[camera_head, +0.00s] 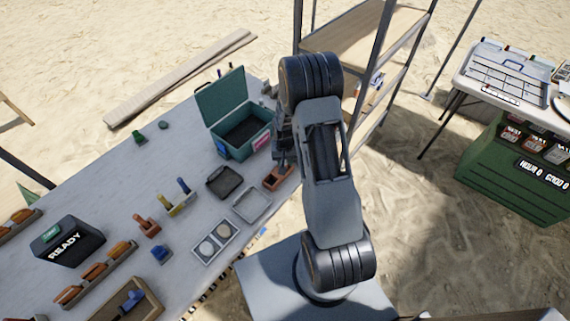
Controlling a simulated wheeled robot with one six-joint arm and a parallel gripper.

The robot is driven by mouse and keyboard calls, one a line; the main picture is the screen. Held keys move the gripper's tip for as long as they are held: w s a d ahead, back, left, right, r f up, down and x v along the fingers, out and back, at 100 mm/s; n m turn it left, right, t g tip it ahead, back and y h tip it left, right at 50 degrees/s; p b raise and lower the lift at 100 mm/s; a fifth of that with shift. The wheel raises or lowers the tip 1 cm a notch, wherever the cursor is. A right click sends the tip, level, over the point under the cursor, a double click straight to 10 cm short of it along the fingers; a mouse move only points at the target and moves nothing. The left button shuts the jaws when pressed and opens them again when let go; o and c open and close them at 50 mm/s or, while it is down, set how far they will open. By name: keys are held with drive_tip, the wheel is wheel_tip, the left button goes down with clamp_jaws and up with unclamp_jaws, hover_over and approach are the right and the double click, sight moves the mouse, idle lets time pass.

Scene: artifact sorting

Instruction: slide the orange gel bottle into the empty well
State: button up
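My gripper (283,150) hangs over the right edge of the grey table, beside the open teal box. It is seen from behind and above, and my arm hides its fingertips, so I cannot tell whether it holds anything. A small orange-brown block-like piece (277,178) is just below it at the table edge. Another small orange-brown piece (146,225) stands left of the middle. Several orange pieces lie in a long rack (120,262) at the lower left. I cannot tell which orange thing is the gel bottle, nor make out an empty well for certain.
The teal box (262,121) has its lid raised. A dark tray (223,181), a pale tray (250,206), a two-disc plate (214,241), a yellow holder (178,206) and a READY sign (67,242) share the table. Its upper-left part is mostly clear. A shelf stands behind my arm.

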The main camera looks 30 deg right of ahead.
drive_tip(key=c, duration=0.3)
drive_tip(key=shift+r, duration=0.1)
drive_tip(key=shift+c, duration=0.2)
